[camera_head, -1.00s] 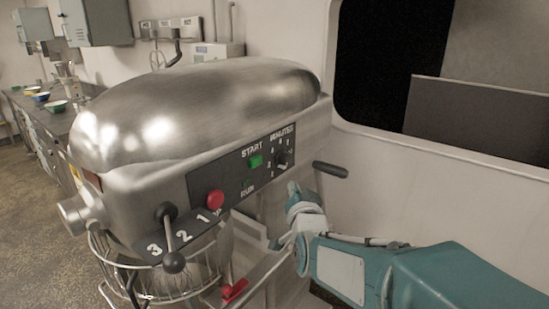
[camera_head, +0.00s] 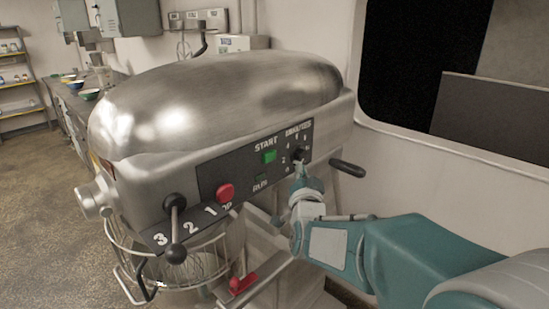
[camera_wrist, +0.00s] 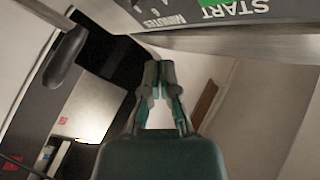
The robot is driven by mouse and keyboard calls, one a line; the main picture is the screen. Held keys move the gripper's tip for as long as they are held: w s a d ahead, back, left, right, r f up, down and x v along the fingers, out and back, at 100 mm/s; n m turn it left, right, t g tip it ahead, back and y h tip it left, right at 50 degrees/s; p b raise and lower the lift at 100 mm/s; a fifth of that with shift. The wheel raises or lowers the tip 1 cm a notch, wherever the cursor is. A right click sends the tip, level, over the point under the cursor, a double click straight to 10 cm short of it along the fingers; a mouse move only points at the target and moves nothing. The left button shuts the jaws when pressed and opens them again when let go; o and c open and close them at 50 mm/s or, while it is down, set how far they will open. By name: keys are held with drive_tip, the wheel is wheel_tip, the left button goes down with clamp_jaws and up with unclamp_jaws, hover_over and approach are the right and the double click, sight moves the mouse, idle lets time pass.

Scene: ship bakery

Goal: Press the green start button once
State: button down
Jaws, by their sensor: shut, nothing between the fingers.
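The green start button (camera_head: 269,157) sits under the START label on the black panel (camera_head: 232,172) of the big metal mixer (camera_head: 215,100). In the wrist view the green button (camera_wrist: 213,3) is cut off by the top edge, beside the START lettering. My gripper (camera_head: 300,168) is in front of the panel's right end, below and right of the button, by the minutes dial. In the wrist view my gripper (camera_wrist: 160,68) is shut with nothing between its fingertips, and the panel lies above them. I see no contact with the button.
A red stop button (camera_head: 225,192) is left of the green one. A speed lever (camera_head: 175,225) is at the lower left and a black handle (camera_head: 347,168) at the right. A wire bowl guard (camera_head: 135,258) and red lever (camera_head: 243,284) are below.

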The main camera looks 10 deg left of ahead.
sight(269, 156)
drive_tip(key=w+a, duration=0.2)
drive_tip(key=a, duration=0.1)
drive_tip(key=w+a, duration=0.1)
drive_tip(key=a, duration=0.1)
drive_tip(key=shift+w, duration=0.15)
